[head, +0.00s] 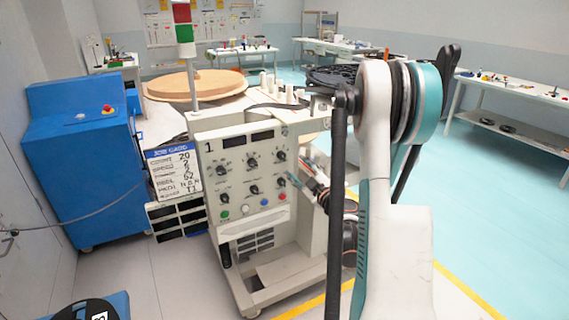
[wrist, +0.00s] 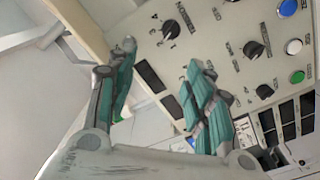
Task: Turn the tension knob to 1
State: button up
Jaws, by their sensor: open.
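The white machine's control panel (head: 240,180) carries two rows of black knobs with pale scales. In the wrist view an upper-row knob (wrist: 171,29) and two lower-row knobs (wrist: 254,48) (wrist: 264,90) show. My gripper (wrist: 162,56) is open and empty, its two teal-padded fingers apart in front of the panel. The right finger covers part of the panel. In the head view my gripper (head: 303,184) is at the panel's right edge, partly hidden by my arm.
Below the knobs are green (head: 225,214), white (head: 245,209), blue (head: 264,202) and red (head: 283,196) buttons. A sign board (head: 174,172) hangs left of the panel. A blue cabinet (head: 75,160) stands further left. Open floor lies to the right.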

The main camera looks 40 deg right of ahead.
notch_tip(320, 180, down, 2)
jog(key=s, duration=0.1)
jog(key=p, duration=0.4)
send_near(283, 158)
jog(key=b+x, duration=0.2)
jog(key=x, duration=0.5)
jog(key=shift+w, duration=0.3)
jog(key=shift+w+d+r, duration=0.15)
jog(key=shift+w+d, duration=0.05)
jog(key=shift+w, duration=0.4)
jog(key=shift+c, duration=0.6)
jog(key=c, duration=1)
